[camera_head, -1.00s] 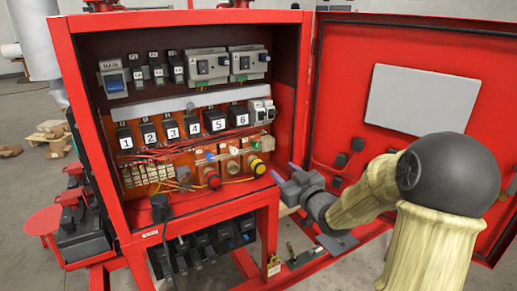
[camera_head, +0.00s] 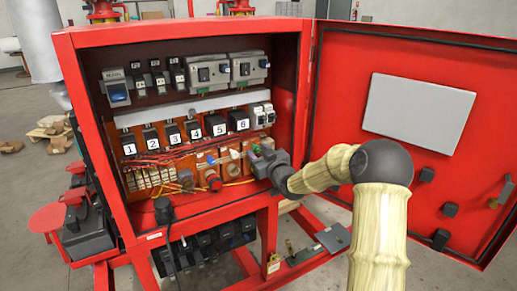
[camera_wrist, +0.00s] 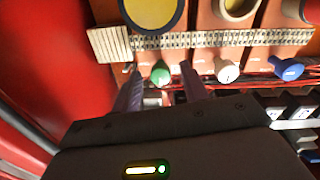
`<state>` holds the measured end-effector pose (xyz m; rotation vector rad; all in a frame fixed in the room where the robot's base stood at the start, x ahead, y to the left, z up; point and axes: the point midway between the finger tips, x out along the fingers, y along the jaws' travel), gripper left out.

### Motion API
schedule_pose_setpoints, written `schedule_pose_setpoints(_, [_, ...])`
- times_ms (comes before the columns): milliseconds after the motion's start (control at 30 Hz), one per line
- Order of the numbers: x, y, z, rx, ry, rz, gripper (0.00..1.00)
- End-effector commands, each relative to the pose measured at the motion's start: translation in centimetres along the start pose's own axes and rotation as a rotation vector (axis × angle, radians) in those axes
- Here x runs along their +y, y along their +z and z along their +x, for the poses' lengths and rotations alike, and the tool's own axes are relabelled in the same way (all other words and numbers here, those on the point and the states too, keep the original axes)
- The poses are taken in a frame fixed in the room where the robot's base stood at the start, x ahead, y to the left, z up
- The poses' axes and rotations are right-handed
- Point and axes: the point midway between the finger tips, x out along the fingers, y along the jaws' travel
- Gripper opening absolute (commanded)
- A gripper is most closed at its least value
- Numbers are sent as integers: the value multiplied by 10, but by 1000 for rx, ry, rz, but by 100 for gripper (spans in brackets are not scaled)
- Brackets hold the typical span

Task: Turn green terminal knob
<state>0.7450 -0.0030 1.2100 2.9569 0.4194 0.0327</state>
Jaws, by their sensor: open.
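The green terminal knob (camera_wrist: 160,73) shows in the wrist view on the orange panel, below a large yellow round part. My gripper (camera_wrist: 161,80) is open, with one finger on each side of the knob in the picture. I cannot tell whether the fingertips reach around the knob or stop just short of it. No contact is visible. In the head view my gripper (camera_head: 254,154) is inside the red cabinet at the lower right of the panel, covering most of that corner.
A white knob (camera_wrist: 228,71) and a blue knob (camera_wrist: 287,68) sit in a row beside the green one. A red button (camera_head: 213,181) is at the panel's lower edge. The red cabinet wall (camera_wrist: 50,60) is close by. The open cabinet door (camera_head: 420,130) stands to the right.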

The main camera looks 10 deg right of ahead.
Motion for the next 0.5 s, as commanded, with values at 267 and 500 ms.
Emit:
schedule_pose_setpoints(267, [0,1,7,-1,0,1,44])
schedule_pose_setpoints(500, [0,0,7,-1,0,0,16])
